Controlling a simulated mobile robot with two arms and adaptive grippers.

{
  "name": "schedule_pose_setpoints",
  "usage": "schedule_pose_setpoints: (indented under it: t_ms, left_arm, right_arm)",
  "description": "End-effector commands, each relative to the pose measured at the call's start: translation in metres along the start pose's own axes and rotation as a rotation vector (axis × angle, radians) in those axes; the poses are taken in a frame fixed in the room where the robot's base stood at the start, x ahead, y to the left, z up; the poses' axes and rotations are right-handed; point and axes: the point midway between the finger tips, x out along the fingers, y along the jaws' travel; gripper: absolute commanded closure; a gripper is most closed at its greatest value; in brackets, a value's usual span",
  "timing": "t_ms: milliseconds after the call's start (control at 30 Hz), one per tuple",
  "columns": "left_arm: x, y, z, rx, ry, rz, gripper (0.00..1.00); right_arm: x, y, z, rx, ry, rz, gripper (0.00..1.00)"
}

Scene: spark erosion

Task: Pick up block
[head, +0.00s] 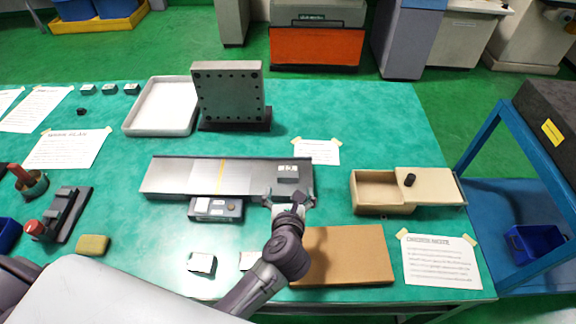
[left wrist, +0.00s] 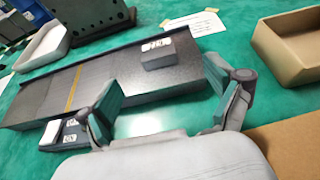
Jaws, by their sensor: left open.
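The block (head: 288,173) is a small grey box with white markings on top. It sits on the right end of a long metal plate (head: 180,178) that has a yellow line across it. In the left wrist view the block (left wrist: 158,54) shows ahead of the fingers, between them and slightly farther off. My left gripper (head: 289,198) is open at the plate's near edge, just in front of the block. Its two spread fingers show in the left wrist view (left wrist: 162,92) with nothing between them. My right gripper is not in view.
A dark device (head: 216,209) lies against the plate's near side. A wooden box with a lid (head: 380,208) stands to the right. A brown board (head: 345,258) lies in front. A drilled upright plate (head: 228,92) and a white tray (head: 160,128) stand behind.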

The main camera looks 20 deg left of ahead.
Motion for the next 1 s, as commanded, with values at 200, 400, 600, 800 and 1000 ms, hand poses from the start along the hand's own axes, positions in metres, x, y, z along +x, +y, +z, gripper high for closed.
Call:
schedule_pose_setpoints:
  t_ms: [200,400,600,800,1000]
  left_arm:
    - [0.045,0.002,0.004,0.005,-0.005,0.004,0.08]
    - [0.067,0.002,0.002,0.004,-0.005,0.002,0.08]
    - [0.083,0.004,0.002,0.008,-0.006,0.002,0.08]
    - [0.111,0.006,-0.002,0.007,-0.007,0.001,0.08]
    - [0.121,0.006,-0.003,0.004,-0.004,0.001,0.08]
  right_arm:
    - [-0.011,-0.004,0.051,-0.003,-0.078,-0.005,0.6]
    - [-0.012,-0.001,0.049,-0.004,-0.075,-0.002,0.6]
    - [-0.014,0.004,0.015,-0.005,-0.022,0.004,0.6]
    - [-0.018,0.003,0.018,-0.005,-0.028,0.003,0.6]
    - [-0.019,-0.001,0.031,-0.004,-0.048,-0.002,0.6]
